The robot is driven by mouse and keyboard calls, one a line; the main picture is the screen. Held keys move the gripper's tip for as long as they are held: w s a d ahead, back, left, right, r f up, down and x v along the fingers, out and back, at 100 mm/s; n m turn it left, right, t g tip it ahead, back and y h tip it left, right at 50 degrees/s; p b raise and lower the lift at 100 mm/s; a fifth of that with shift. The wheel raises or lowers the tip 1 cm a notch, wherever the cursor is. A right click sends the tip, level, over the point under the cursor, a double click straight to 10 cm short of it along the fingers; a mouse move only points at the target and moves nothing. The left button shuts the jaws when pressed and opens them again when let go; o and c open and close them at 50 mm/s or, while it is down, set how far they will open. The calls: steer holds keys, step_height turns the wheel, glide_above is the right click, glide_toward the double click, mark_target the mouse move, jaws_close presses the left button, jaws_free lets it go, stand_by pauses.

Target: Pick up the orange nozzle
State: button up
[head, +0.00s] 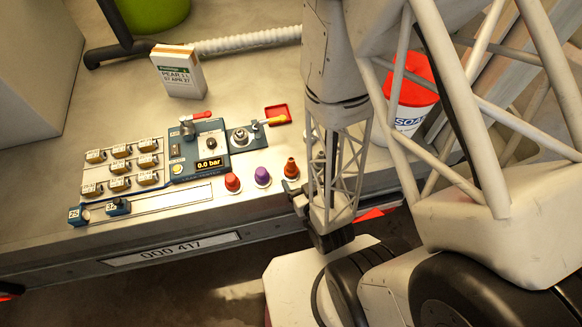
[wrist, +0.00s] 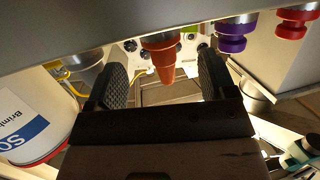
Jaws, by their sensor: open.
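The orange nozzle (head: 291,168) stands at the right end of a row of three nozzles near the front edge of the metal bench. In the wrist view the orange nozzle (wrist: 165,57) appears upside down, in the gap between my two fingers. My gripper (wrist: 162,80) is open, with one dark ridged finger on each side of it and no visible contact. In the head view my gripper (head: 308,208) is by the bench's front edge, just in front of the orange nozzle, partly hidden by my arm.
A purple nozzle (head: 262,176) and a red nozzle (head: 232,182) stand left of the orange one. Behind are a pressure panel (head: 200,150), a valve (head: 241,138) and a small red tray (head: 277,114). A white tub with a red lid (head: 410,85) stands right, behind my arm.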

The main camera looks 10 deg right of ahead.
mark_target(293, 172)
steer(key=shift+w, duration=0.1)
stand_by(0.3)
steer(key=shift+x, duration=2.55)
steer(key=shift+a+r, duration=0.1)
steer(key=shift+a, duration=0.05)
steer(key=shift+c, duration=0.2)
steer(key=c, duration=1)
